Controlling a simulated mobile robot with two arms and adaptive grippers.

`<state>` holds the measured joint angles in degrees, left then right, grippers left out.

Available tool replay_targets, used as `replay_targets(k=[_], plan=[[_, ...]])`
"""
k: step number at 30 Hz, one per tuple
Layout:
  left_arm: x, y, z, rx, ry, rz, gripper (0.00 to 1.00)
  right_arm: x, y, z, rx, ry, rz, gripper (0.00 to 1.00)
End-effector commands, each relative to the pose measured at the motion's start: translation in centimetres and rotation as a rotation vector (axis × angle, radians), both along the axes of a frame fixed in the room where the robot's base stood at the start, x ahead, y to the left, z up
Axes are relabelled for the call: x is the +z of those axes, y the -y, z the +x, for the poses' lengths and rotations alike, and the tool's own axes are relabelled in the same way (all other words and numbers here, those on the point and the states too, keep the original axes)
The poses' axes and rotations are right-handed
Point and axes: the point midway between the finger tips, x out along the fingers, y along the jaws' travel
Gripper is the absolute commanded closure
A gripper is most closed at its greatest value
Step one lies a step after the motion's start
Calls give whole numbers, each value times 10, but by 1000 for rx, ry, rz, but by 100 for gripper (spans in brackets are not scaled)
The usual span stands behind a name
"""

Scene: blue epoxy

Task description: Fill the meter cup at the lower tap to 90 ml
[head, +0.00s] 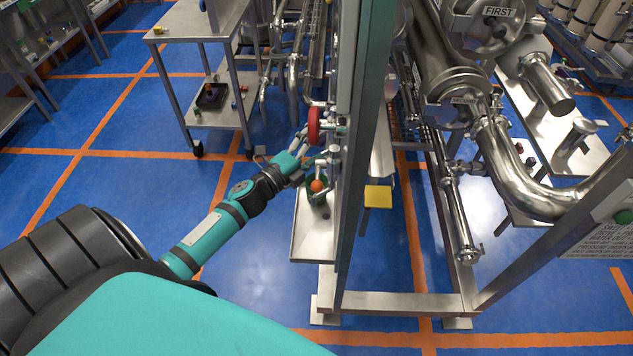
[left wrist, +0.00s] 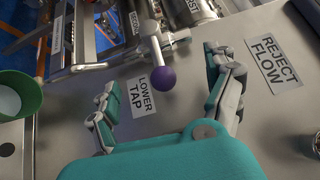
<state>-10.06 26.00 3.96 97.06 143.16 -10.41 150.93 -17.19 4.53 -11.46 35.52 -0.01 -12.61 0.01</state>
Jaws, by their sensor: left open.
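The lower tap's handle ends in a purple ball (left wrist: 163,79), beside the LOWER TAP label (left wrist: 151,92) on a steel panel. My left gripper (left wrist: 165,72) is open, with one finger on each side of the ball; contact is not clear. In the head view my left gripper (head: 303,156) reaches the panel's taps from the left, and the purple ball cannot be made out there. A green cup (head: 318,203), probably the meter cup, stands on the steel tray below. Its green rim also shows at the left wrist view's left edge (left wrist: 34,96). Its fill level is not readable. My right gripper is not seen.
An orange-red ball (head: 318,186) is at the cup's mouth. The steel tray (head: 312,245) is bare at its front. A REJECT FLOW label (left wrist: 273,62) is at the right. A steel frame post (head: 358,150) stands right of the taps.

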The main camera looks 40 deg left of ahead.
Motion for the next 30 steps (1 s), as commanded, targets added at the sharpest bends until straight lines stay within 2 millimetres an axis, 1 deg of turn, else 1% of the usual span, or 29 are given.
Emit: replay_targets(k=[4, 7, 21, 25, 30], plan=[[0, 0, -1, 0, 0, 0, 13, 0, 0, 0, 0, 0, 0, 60], [0, -1, -7, 0, -1, -1, 13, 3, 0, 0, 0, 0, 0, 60], [-2, -10, -62, 1, -1, -1, 13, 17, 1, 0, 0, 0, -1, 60], [-2, -11, -69, 0, 1, -1, 13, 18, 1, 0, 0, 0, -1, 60], [-3, -11, -69, 0, 1, 0, 13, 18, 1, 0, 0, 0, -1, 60]])
